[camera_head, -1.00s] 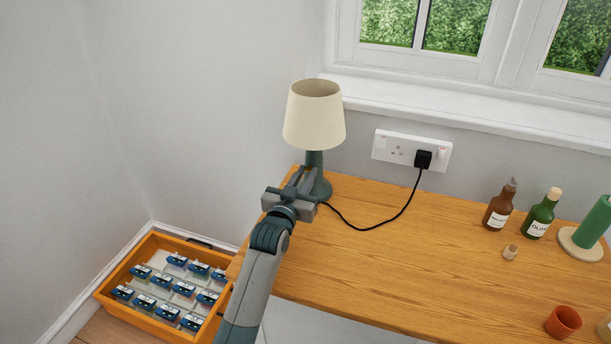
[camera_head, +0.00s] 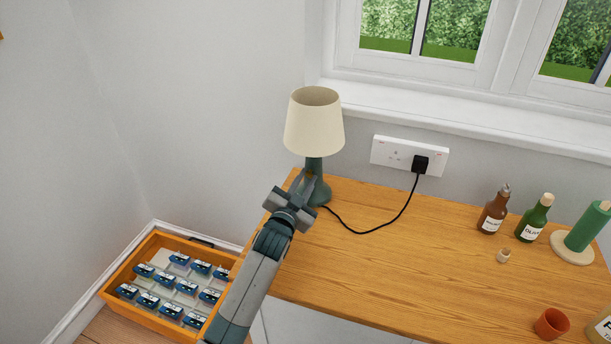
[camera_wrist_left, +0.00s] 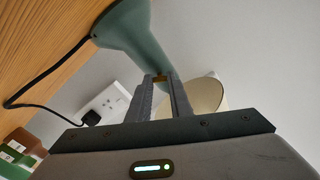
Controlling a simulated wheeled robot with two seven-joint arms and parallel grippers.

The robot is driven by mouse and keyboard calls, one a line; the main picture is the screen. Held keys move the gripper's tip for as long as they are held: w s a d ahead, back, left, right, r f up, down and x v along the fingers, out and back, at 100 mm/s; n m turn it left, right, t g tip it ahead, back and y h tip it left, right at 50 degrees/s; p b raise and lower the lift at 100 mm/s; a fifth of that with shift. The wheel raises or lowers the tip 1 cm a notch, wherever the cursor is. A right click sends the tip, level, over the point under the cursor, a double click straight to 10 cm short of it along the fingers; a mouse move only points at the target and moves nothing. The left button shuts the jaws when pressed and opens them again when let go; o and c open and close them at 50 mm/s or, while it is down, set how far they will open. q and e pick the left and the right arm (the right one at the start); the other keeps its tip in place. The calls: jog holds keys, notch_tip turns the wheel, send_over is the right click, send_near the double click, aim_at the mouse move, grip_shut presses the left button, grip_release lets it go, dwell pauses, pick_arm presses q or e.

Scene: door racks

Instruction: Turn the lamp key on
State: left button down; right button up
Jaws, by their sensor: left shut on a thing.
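The lamp (camera_head: 314,122) stands at the left end of the wooden worktop, with a cream shade and a dark green base (camera_head: 322,192). Its stem rises from the base beside my left gripper (camera_head: 306,177). In the left wrist view, the green base (camera_wrist_left: 135,32) is near the top, and the fingers of my left gripper (camera_wrist_left: 160,80) are close together around a small brass-coloured key (camera_wrist_left: 159,78) on the stem. The shade (camera_wrist_left: 205,95) shows partly behind the fingers. The key is mostly hidden in the head view. The lamp shows no glow. My right gripper is not in view.
A black cord runs from the lamp to a plug (camera_head: 420,164) in the white wall socket (camera_head: 392,155). Bottles (camera_head: 493,212) and a green roll (camera_head: 587,228) stand on the right. An orange crate (camera_head: 150,318) is at lower left. The worktop's middle (camera_head: 400,260) is clear.

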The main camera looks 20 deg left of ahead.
pick_arm(q)
jog(key=m+p, duration=0.1)
jog(key=m, duration=0.3)
jog(key=shift+m+p, duration=0.4)
jog(key=m+p, duration=0.1)
jog(key=m, duration=0.2)
jog(key=shift+m, duration=0.3)
jog(key=m, duration=0.3)
jog(key=shift+p, duration=0.3)
jog(key=shift+m, duration=0.5)
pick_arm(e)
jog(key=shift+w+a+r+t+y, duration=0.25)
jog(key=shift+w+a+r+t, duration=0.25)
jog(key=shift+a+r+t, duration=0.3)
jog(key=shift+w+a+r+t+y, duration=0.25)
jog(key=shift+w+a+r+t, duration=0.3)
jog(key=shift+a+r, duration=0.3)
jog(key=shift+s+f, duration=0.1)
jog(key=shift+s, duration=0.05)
pick_arm(q)
jog(key=c, duration=1.6)
grip_release()
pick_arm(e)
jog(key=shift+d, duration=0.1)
pick_arm(q)
jog(key=shift+s, duration=0.15)
